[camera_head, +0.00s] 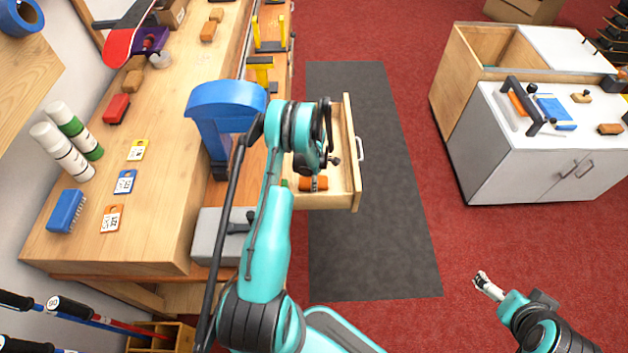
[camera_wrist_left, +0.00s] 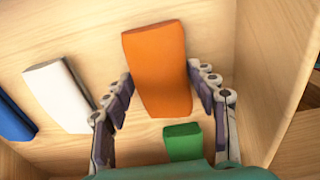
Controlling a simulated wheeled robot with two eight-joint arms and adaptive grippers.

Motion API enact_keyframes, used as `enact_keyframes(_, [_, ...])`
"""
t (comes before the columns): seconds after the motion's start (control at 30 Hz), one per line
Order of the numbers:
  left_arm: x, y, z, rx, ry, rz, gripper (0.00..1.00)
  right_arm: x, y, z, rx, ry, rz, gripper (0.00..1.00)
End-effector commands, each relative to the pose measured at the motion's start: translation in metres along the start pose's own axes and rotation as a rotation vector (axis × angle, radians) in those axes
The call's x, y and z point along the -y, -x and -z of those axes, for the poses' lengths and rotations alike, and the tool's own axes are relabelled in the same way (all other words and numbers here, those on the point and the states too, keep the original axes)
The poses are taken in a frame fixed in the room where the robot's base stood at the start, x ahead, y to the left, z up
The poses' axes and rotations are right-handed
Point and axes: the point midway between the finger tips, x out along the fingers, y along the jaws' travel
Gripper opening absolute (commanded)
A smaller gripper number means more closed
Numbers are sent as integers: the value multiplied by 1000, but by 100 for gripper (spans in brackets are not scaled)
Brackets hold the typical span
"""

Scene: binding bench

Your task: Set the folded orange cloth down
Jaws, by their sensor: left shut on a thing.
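The folded orange cloth (camera_head: 313,184) is inside the open wooden drawer (camera_head: 352,150), under my left gripper (camera_head: 322,178). In the left wrist view the orange cloth (camera_wrist_left: 157,65) lies between the two fingers of my left gripper (camera_wrist_left: 160,100), which is shut on it. I cannot tell whether the cloth touches the drawer floor. A white folded piece (camera_wrist_left: 57,92), a blue one (camera_wrist_left: 14,120) and a green one (camera_wrist_left: 183,141) are in the drawer beside it. My right gripper (camera_head: 484,282) is empty over the red floor at the lower right; its opening is unclear.
The wooden bench (camera_head: 170,215) on the left carries bottles, a blue brush (camera_head: 67,211) and numbered tags. A blue machine (camera_head: 222,110) stands beside the drawer. A white cabinet (camera_head: 530,160) stands at the right. The dark mat (camera_head: 375,230) is clear.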

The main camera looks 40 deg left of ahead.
Motion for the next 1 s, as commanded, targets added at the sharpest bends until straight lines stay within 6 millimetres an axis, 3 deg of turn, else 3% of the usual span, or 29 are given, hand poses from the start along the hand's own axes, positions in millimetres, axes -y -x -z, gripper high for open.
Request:
enact_keyframes(0.17, [0, -4, 0, 0, 0, 0, 33, 0, -4, -3, 0, 0, 0, 100])
enact_keyframes(0.2, [0, -4, 0, 0, 0, 0, 66, 0, -4, -3, 0, 0, 0, 100])
enact_keyframes(0.27, [0, -3, 0, 0, 0, 0, 78, 0, -3, -2, 0, 0, 0, 100])
enact_keyframes(0.67, [0, 2, 0, 0, 0, 0, 78, 0, 2, 1, 0, 0, 0, 100])
enact_keyframes(0.77, [0, 16, 0, 0, 0, 0, 78, 0, 4, 3, 0, 0, 0, 100])
enact_keyframes(1.0, [0, 72, 0, 0, 0, 0, 78, 0, 15, 11, 0, 0, 0, 100])
